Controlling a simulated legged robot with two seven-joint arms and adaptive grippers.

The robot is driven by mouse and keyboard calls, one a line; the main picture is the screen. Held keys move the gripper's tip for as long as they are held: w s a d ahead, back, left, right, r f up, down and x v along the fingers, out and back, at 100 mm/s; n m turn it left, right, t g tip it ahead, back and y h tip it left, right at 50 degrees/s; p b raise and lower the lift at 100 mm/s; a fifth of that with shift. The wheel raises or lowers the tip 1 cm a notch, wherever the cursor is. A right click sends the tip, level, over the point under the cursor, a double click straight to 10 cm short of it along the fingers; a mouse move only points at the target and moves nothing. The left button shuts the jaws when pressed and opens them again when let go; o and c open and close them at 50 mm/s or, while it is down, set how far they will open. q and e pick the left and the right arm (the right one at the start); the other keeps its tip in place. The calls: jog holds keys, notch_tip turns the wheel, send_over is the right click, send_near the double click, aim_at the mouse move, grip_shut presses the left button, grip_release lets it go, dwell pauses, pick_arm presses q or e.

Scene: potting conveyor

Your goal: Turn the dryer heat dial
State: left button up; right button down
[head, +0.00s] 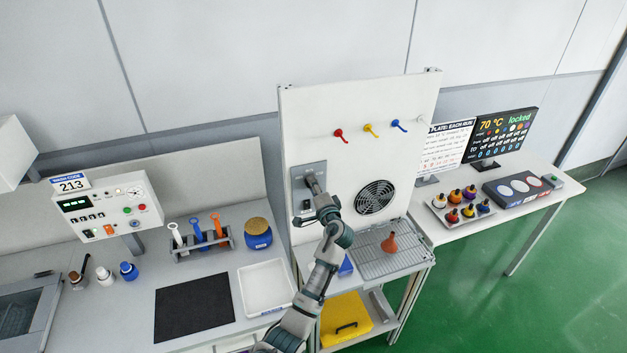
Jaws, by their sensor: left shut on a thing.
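A grey control plate (299,169) is fixed to the left part of the upright white panel (345,110). My left gripper (312,184) reaches up to this plate and is shut at its middle. The dryer heat dial is hidden behind the fingers, so its pointer and setting cannot be read. A small dark switch (306,205) shows on the plate below the fingers. A dark screen (503,134) at the right reads "70 °C" and "locked". My right gripper is not in view.
A round fan grille (375,197) and several coloured hooks are on the white panel. A yellow case (345,318) sits on the lower shelf. A white tray (265,286) lies left of my arm.

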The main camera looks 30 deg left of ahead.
pick_arm(q)
jog(key=shift+f+m+p, duration=0.1)
jog(key=shift+m+p, duration=3.3)
jog(key=shift+m, duration=0.8)
jog(key=o, duration=1.1)
jog(key=shift+w+f, duration=0.1)
jog(key=shift+o, duration=0.2)
jog(key=shift+w+f, duration=0.1)
jog(key=shift+w, duration=0.05)
jog(key=v, duration=1.2)
